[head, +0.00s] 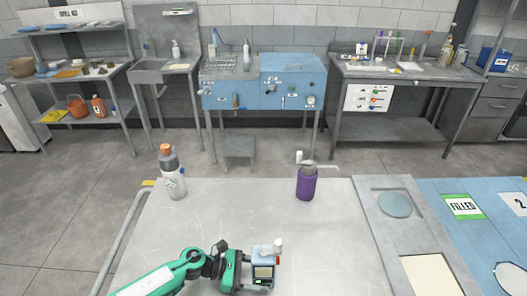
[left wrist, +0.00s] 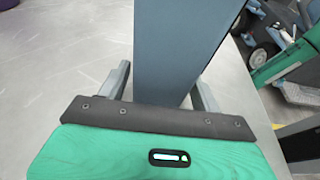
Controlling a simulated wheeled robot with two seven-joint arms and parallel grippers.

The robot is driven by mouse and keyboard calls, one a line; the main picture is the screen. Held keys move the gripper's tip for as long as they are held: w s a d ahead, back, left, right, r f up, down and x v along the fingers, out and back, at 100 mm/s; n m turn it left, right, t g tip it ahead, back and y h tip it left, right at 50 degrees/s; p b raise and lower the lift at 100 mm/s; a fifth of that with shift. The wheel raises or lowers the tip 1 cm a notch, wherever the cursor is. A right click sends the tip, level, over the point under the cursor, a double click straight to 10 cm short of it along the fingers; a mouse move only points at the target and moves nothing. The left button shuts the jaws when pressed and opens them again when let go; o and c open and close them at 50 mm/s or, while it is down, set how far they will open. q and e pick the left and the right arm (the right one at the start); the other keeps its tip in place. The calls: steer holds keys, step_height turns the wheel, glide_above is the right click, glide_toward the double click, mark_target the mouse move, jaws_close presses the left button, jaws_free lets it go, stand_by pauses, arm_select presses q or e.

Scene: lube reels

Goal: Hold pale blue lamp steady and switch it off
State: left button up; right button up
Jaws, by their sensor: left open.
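The pale blue lamp (head: 263,252) stands upright near the front of the light grey table, with a white knob on its top right and a dark panel with a small green mark low on its front. My left gripper (head: 247,271) reaches it from the left, low on its side. In the left wrist view the lamp's blue-grey body (left wrist: 183,50) rises between the two open fingers (left wrist: 160,85), with a gap showing at least on the left. Whether a finger touches it is unclear. My right gripper is not in view.
A grey tray (head: 372,212) with a pale blue disc and a blue "FILLED" mat (head: 440,200) lie to the right. The table's middle (head: 240,210) is clear.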

arm_select(q)
steer(key=shift+d, duration=0.2)
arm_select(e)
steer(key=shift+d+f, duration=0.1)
arm_select(q)
steer(key=c, duration=0.8)
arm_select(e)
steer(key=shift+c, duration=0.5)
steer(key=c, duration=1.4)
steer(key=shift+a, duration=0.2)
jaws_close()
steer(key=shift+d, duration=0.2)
